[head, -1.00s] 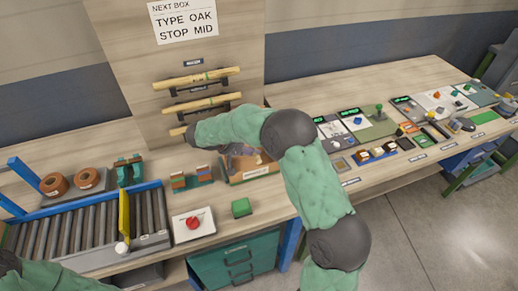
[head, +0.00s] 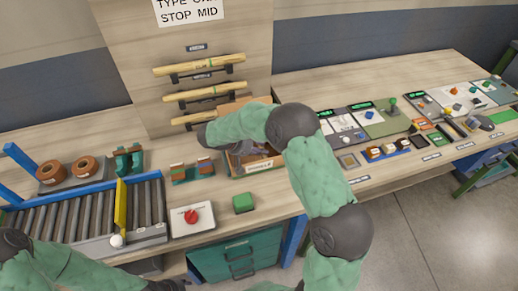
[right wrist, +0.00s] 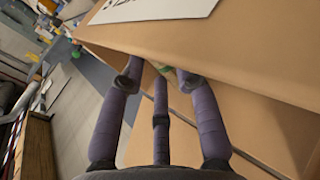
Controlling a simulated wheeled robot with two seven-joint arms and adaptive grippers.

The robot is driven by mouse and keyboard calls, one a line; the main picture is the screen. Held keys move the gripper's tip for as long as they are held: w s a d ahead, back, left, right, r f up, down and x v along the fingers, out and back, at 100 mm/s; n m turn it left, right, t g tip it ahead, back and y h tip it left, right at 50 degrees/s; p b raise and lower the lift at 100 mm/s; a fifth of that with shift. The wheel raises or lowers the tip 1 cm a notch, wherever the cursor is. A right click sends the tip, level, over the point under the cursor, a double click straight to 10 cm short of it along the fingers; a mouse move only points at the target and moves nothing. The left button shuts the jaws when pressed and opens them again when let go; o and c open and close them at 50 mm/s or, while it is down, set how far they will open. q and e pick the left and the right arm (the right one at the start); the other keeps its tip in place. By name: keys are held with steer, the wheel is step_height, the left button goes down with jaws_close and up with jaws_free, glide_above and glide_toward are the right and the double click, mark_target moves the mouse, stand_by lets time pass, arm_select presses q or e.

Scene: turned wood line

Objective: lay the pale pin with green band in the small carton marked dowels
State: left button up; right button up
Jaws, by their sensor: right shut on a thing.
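The small carton (head: 270,166) is an open cardboard box with a label on its front, standing near the middle of the bench in the head view. Its brown walls (right wrist: 255,45) fill much of the right wrist view. My right gripper (head: 254,152) is at the carton's opening, partly hidden by my forearm. In the right wrist view its fingers (right wrist: 160,78) are closed on the pale pin (right wrist: 184,76), of which only a small pale and greenish part shows. Most of the pin is hidden.
Several pale turned pieces (head: 200,65) lie on rack pegs behind the carton. A green block (head: 243,202) and a red button box (head: 192,217) stand in front. A roller conveyor (head: 85,215) is at left, and trays with small parts (head: 375,117) at right.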

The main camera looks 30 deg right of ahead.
steer(key=shift+f+b, duration=0.35)
steer(key=shift+f, duration=0.2)
steer(key=o, duration=1.1)
steer(key=shift+r+p, duration=0.35)
steer(key=shift+r, duration=0.15)
steer(key=p+v, duration=0.2)
steer(key=v, duration=1)
steer(key=shift+s+r, duration=0.1)
